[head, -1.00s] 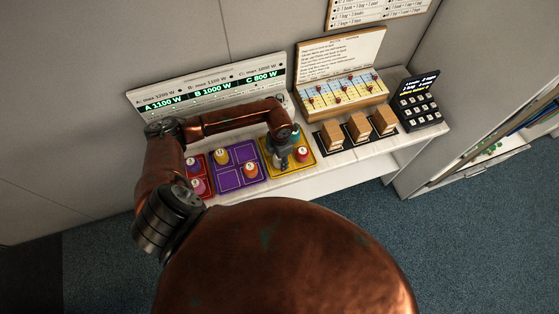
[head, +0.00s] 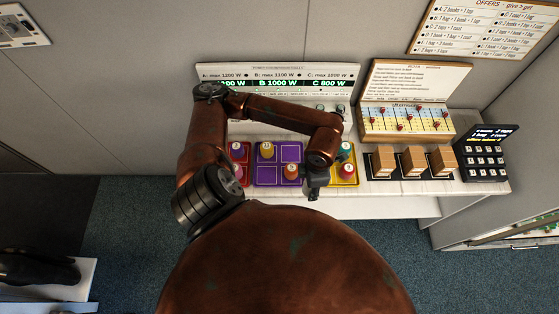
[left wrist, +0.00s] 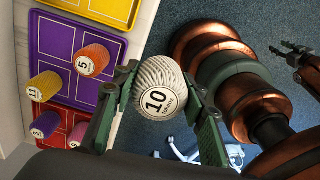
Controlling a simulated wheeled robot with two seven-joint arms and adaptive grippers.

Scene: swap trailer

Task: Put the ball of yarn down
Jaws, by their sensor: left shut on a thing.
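My left gripper (left wrist: 155,85) is shut on a cream-white ball of yarn (left wrist: 165,82) marked 10. In the head view, my left gripper (head: 312,188) is at the front edge of the table, by the gap between the purple tray (head: 262,181) and the yellow tray (head: 333,180); the held ball is hidden there. In the left wrist view, the ball appears clear of the trays. My right gripper (left wrist: 291,52) shows at the right edge of that view, fingers apart, empty.
The purple tray holds a yellow ball (head: 267,150) and an orange ball (head: 291,172). The red tray (left wrist: 60,128) holds a purple and a pink ball. The yellow tray holds a teal (head: 346,150) and a red ball (head: 347,172). Wooden blocks (head: 413,160) and a keypad (head: 487,158) stand right.

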